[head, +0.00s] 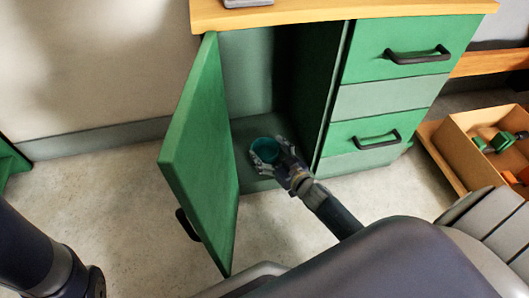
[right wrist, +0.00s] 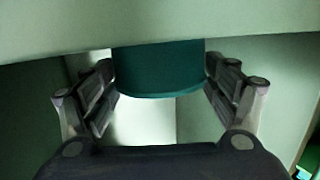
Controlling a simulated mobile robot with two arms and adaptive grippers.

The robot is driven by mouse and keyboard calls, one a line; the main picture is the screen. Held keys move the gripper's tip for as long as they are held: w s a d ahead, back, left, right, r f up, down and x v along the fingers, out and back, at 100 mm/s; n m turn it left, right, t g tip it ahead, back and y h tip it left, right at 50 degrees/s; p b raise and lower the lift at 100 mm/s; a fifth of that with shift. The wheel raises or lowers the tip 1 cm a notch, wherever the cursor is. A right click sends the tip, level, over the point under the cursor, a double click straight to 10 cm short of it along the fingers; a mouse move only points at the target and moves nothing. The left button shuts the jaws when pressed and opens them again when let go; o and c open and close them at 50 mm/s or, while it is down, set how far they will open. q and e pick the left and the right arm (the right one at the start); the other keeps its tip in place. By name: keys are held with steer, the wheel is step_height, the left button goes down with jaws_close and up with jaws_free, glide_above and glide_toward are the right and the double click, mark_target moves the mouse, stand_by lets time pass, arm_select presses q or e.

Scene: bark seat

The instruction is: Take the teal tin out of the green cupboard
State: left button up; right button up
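The green cupboard (head: 391,103) stands against the wall, its door (head: 204,150) swung wide open to the left. The teal tin (head: 265,149) is inside, low in the open compartment near its front. My right gripper (head: 273,157) reaches in from the front with a finger on each side of the tin. In the right wrist view the tin (right wrist: 160,68) is between the fingers, very close to both pads. I cannot tell whether they press on it. The far side of the tin is hidden. My left arm shows at the lower left, but its gripper is not in view.
The open door is close to the left of my right arm, and the drawers with black handles (head: 418,56) are to the right. A wooden box (head: 478,148) with green and orange things stands on the right. The floor left of the door is clear.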

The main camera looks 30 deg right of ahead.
steer(key=c, duration=0.3)
steer(key=shift+r, duration=0.1)
